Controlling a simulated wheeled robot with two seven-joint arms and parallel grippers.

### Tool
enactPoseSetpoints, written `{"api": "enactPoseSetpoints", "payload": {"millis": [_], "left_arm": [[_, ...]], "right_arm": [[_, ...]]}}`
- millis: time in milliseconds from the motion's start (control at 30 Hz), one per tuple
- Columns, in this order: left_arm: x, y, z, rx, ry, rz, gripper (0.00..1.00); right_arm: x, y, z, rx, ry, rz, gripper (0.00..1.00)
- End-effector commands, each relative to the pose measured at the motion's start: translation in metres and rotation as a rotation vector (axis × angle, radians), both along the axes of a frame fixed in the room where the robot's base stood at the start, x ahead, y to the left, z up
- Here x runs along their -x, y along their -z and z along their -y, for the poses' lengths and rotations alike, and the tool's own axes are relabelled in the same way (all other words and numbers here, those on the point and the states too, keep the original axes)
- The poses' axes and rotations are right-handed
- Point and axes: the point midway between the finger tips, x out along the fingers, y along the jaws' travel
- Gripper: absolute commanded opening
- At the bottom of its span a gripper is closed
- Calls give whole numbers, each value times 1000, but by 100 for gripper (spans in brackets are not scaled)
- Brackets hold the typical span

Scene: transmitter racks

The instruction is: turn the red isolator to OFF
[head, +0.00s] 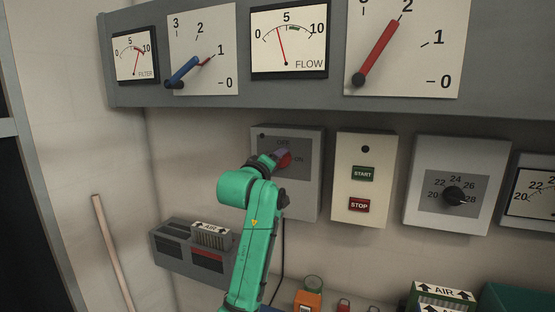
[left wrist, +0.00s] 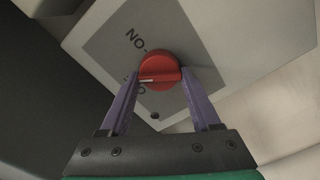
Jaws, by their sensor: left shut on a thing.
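The red isolator knob (head: 285,161) is on a grey switch box (head: 311,190) on the wall, with OFF printed above it and ON to its right. In the left wrist view the round red knob (left wrist: 160,68) sits between the two purple fingers of my left gripper (left wrist: 158,76), which is shut on it. The knob's white mark points left in that view, toward a label partly hidden by a finger; ON shows clear of the fingers. In the head view my left gripper (head: 280,158) covers part of the knob. My right gripper is in neither view.
A START/STOP box (head: 364,209) and a dial box (head: 489,218) hang to the right. A shelf with gauges (head: 289,42) runs above. A grey AIR unit (head: 181,257) is at lower left. Small items stand along the bottom.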

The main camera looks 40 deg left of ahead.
Motion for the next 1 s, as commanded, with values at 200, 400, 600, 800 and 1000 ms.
{"api": "enactPoseSetpoints", "payload": {"millis": [200, 400, 600, 800, 1000], "left_arm": [[0, -1, 0, 194, 2, 66, 8], [0, 0, 0, 347, 1, 119, 8], [0, 1, -1, 459, -1, 158, 8], [0, 3, -1, 522, -1, 180, 8], [0, 3, -1, 544, -1, 188, 8]], "right_arm": [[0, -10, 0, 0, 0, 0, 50], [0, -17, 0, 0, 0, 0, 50], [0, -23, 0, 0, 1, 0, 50], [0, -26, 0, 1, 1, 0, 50], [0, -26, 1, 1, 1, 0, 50]]}}
